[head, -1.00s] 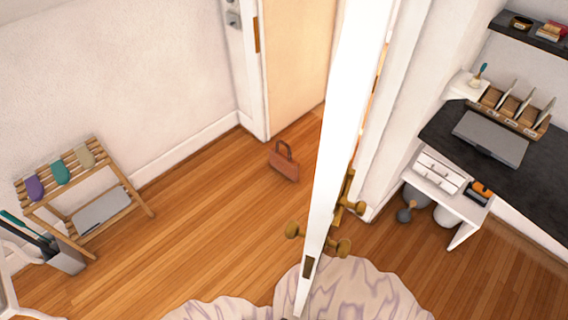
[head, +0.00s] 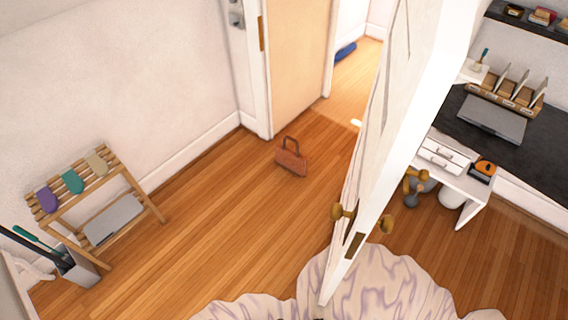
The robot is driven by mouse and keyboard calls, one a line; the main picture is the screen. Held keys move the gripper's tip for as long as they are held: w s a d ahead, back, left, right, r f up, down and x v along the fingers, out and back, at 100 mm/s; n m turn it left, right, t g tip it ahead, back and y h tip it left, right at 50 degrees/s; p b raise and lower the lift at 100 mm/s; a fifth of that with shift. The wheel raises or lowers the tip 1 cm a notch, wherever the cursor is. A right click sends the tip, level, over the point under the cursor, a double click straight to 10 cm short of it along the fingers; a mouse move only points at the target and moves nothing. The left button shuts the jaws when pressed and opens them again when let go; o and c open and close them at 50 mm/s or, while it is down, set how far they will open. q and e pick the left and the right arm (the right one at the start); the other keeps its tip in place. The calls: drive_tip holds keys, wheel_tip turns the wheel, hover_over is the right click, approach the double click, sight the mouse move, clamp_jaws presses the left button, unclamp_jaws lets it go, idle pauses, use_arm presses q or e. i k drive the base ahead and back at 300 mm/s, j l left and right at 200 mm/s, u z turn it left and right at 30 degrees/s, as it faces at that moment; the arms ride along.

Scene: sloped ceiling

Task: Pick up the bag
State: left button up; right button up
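A small reddish-brown bag (head: 291,161) with a raised handle stands upright on the wooden floor, near the middle of the head view. It is left of the open white door and in front of the doorway. Neither of my grippers can be made out in the head view, so nothing is seen touching the bag.
An open white door (head: 392,150) with brass knobs stands right of the bag. A pale rug (head: 400,285) lies at the bottom. A wooden rack (head: 95,195) and an umbrella bin (head: 78,266) stand left. A dark desk (head: 480,140) is right. Floor left of the bag is clear.

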sight(293, 161)
drive_tip(key=i+j+z, duration=0.1)
drive_tip(key=j, duration=0.25)
drive_tip(key=i+j+z, duration=0.1)
drive_tip(key=j, duration=0.25)
drive_tip(key=i+j+z, duration=0.15)
drive_tip(key=j, duration=0.25)
drive_tip(key=i+j+z, duration=0.1)
drive_tip(key=j, duration=0.3)
drive_tip(key=i+j+z, duration=0.1)
drive_tip(key=j, duration=0.3)
drive_tip(key=i, duration=0.05)
